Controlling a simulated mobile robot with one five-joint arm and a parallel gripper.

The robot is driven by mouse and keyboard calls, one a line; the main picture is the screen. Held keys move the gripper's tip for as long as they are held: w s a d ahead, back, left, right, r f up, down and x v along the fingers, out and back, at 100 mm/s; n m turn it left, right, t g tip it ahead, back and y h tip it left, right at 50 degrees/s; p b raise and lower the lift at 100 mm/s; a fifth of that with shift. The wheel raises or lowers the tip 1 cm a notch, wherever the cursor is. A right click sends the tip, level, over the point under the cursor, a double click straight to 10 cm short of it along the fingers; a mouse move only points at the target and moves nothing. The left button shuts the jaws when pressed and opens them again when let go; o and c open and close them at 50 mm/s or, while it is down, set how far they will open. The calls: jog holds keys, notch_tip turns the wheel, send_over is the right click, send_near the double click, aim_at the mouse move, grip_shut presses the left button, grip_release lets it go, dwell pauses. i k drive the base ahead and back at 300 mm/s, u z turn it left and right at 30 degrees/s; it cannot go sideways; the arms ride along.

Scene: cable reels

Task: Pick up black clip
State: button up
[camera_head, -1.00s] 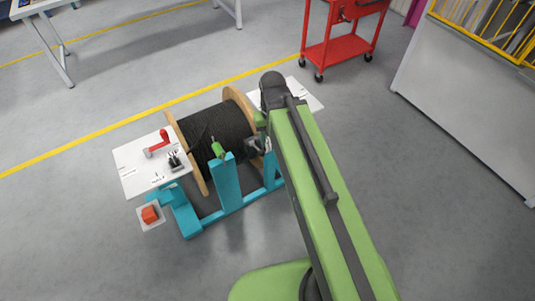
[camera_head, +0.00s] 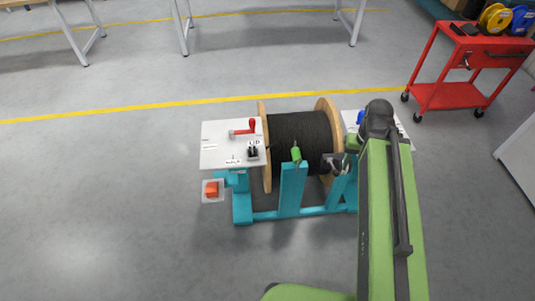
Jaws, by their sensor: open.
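A small black clip (camera_head: 252,151) stands on the white plate (camera_head: 215,156) at the left end of the teal reel stand. It is near the plate's right edge, below a red crank handle (camera_head: 243,130). My gripper (camera_head: 331,163) is in front of the right part of the black cable reel (camera_head: 298,139), close to its right wooden flange. It is small in the view and appears empty.
A green-handled part (camera_head: 296,154) stands up on the teal stand (camera_head: 291,190) between clip and gripper. An orange block (camera_head: 211,189) sits on a small pad below the plate. A red cart (camera_head: 455,95) stands back right. Floor in front is clear.

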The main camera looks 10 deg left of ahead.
aim_at(252, 152)
jog(key=u, duration=4.8)
jog(key=i, duration=0.1)
jog(key=z, duration=3)
jog(key=i, duration=0.8)
jog(key=u, duration=1.1)
jog(key=k, duration=0.9)
jog(key=z, duration=0.1)
jog(key=i, duration=0.8)
jog(key=u, duration=0.05)
